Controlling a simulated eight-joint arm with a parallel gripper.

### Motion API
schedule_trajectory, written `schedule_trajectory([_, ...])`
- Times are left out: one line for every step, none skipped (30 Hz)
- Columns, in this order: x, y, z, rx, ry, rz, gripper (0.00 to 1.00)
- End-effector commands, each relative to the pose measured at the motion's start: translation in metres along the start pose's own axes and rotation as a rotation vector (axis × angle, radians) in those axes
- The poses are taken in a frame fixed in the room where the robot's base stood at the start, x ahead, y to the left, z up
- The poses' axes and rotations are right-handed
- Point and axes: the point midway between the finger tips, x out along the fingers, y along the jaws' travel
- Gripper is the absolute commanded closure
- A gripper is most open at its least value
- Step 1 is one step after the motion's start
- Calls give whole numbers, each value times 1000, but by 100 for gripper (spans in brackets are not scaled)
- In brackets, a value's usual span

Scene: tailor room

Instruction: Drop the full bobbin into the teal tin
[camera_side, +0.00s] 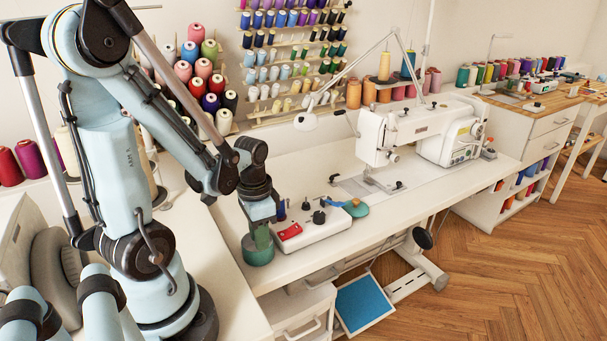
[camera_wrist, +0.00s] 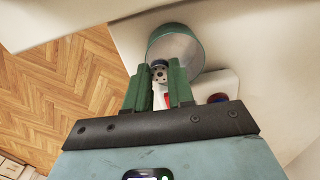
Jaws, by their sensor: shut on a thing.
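The teal tin (camera_side: 258,254) stands open on the white table near its front edge. In the wrist view its round rim and pale inside (camera_wrist: 185,52) show, and I see nothing lying in the visible part. My gripper (camera_side: 261,236) has green fingers pointing down over the tin in the side view. In the wrist view the gripper (camera_wrist: 159,83) is shut on the bobbin (camera_wrist: 159,72), a small dark disc with holes at the fingertips. The bobbin overlaps the tin's near rim in that view; its exact height above the rim is unclear. In the side view the bobbin is hidden.
A white winder unit (camera_side: 318,228) with a red piece (camera_side: 290,231) and black knobs stands right beside the tin. A teal disc (camera_side: 356,208) lies at its far end. The white sewing machine (camera_side: 420,135) stands further back. The table's front edge is close to the tin.

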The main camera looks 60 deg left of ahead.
Motion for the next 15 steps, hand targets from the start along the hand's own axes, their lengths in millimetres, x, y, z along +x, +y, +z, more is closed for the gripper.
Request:
schedule_trajectory([0,0,0,0,0,0,74])
schedule_trajectory([0,0,0,0,0,0,70])
schedule_trajectory([0,0,0,0,0,0,63])
schedule_trajectory([0,0,0,0,0,0,59])
schedule_trajectory([0,0,0,0,0,0,54])
schedule_trajectory([0,0,0,0,0,0,48])
schedule_trajectory([0,0,0,0,0,0,47])
schedule_trajectory([0,0,0,0,0,0,47])
schedule_trajectory([0,0,0,0,0,0,47])
schedule_trajectory([0,0,0,0,0,0,47])
schedule_trajectory([0,0,0,0,0,0,47])
schedule_trajectory([0,0,0,0,0,0,47])
schedule_trajectory([0,0,0,0,0,0,47])
schedule_trajectory([0,0,0,0,0,0,47])
schedule_trajectory([-1,0,0,0,0,0,47])
